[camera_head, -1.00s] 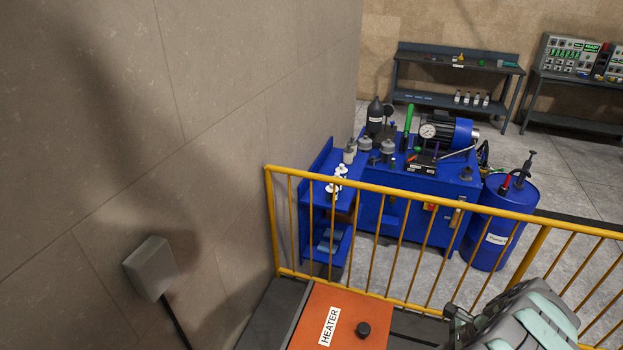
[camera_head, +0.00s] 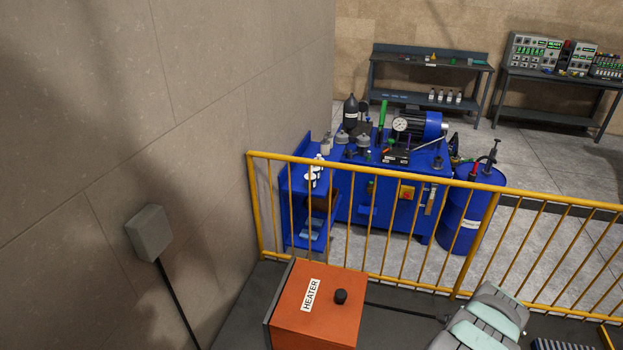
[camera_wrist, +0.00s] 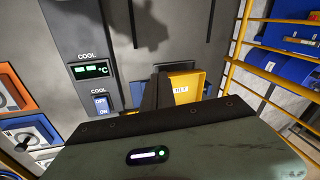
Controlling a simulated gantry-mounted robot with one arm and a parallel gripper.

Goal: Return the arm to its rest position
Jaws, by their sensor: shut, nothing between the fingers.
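My gripper (camera_wrist: 160,82) shows in the wrist view as dark fingers beyond the wide grey-green housing. It is shut with nothing held. Behind it are a yellow block (camera_wrist: 186,86) with a partly hidden label and a grey panel marked COOL (camera_wrist: 90,70) with a green readout. I cannot tell how far these are from the fingers. In the head view a pale green and grey part of my arm (camera_head: 485,322) shows at the bottom right. The gripper is not visible there.
An orange HEATER box (camera_head: 335,310) stands at the bottom centre. A yellow railing (camera_head: 400,180) crosses behind it. A blue machine bench (camera_head: 400,210) and a blue drum (camera_head: 465,215) stand beyond. A wall (camera_head: 150,130) with a grey box (camera_head: 149,233) fills the left.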

